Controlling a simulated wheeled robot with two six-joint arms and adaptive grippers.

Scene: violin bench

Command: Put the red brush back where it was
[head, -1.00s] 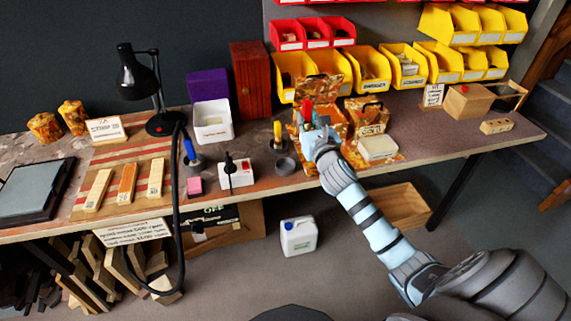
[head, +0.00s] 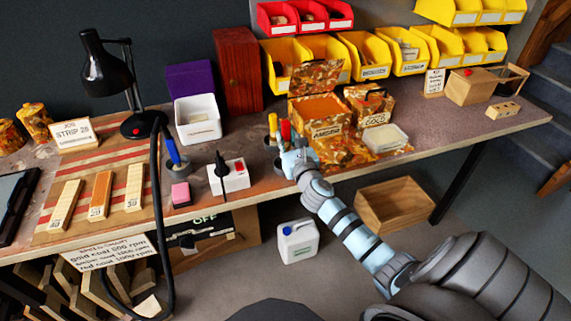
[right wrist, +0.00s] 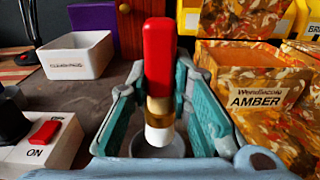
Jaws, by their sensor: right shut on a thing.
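My right gripper (head: 290,148) is shut on the red brush (head: 286,130) near the bench's front edge. In the right wrist view the red brush (right wrist: 158,58) stands upright between the fingers (right wrist: 160,112), with a brass-coloured band and a white tip pointing down. A grey round cup (right wrist: 158,147) shows under the tip; I cannot tell whether the tip is inside it. The yellow brush (head: 273,123) stands just left of the red one. My left gripper is not in view.
Left are a white switch box (head: 234,182), a blue brush (head: 173,150) in a pot, a pink block (head: 181,194) and a white tub (head: 198,122). A black lamp (head: 104,68) stands farther left.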

